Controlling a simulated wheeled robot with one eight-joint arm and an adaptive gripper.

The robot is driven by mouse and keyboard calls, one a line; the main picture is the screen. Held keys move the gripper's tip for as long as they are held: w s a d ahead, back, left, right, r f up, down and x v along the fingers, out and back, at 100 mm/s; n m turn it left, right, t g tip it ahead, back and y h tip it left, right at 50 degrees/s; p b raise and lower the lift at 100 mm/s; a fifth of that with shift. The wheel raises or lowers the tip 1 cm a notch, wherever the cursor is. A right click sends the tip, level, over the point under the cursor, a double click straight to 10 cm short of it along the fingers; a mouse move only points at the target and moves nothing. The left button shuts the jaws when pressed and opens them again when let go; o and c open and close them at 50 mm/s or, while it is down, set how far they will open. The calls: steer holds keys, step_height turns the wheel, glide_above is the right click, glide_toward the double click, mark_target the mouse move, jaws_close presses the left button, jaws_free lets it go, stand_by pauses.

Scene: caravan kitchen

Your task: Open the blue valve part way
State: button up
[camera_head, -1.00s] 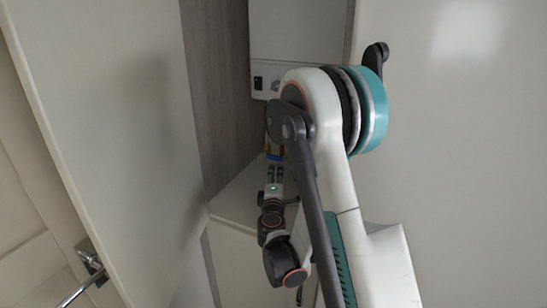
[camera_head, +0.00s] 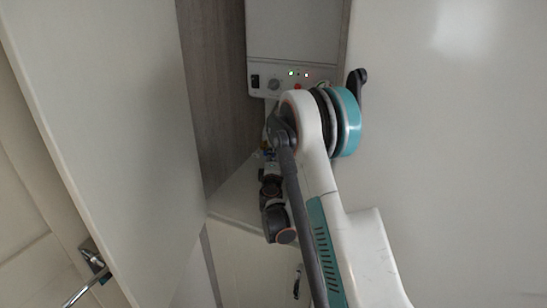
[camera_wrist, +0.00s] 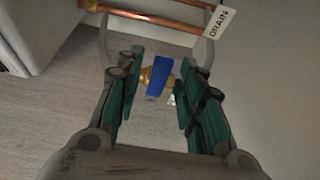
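The blue valve handle (camera_wrist: 159,75) shows in the wrist view, on a brass fitting (camera_wrist: 147,76) near the picture's middle. My gripper (camera_wrist: 157,62) is open, with its two green-padded fingers left and right of the handle. A gap shows on each side of the handle, and I cannot see contact. The handle's far side and the pipe behind it are partly hidden. In the head view my gripper is small and largely hidden by my arm, deep in the recess, and the valve cannot be made out clearly.
Copper pipes (camera_wrist: 150,17) and a white DRAIN tag (camera_wrist: 219,22) lie just beyond the fingers. In the head view a white heater box (camera_head: 292,40) with lit lights hangs above. An open door panel (camera_head: 110,120) bounds the left and a pale wall (camera_head: 450,150) the right.

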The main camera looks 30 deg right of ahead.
steer(key=shift+x, duration=0.85)
steer(key=shift+c, duration=0.2)
jaws_close()
steer(key=shift+r, duration=0.2)
steer(key=r+n, duration=0.1)
steer(key=r+n+g+p, duration=0.1)
steer(key=n, duration=0.1)
steer(key=shift+w+a+g+y, duration=0.1)
steer(key=shift+g+y, duration=0.2)
steer(key=shift+w+a+r+n+g+p, duration=0.2)
steer(key=shift+r+n+g+p, duration=0.15)
steer(key=shift+n, duration=0.45)
steer(key=shift+w+a+r+n+g+p, duration=0.15)
steer(key=shift+r+n+g+p, duration=0.15)
steer(key=shift+n, duration=0.5)
steer(key=shift+r, duration=0.1)
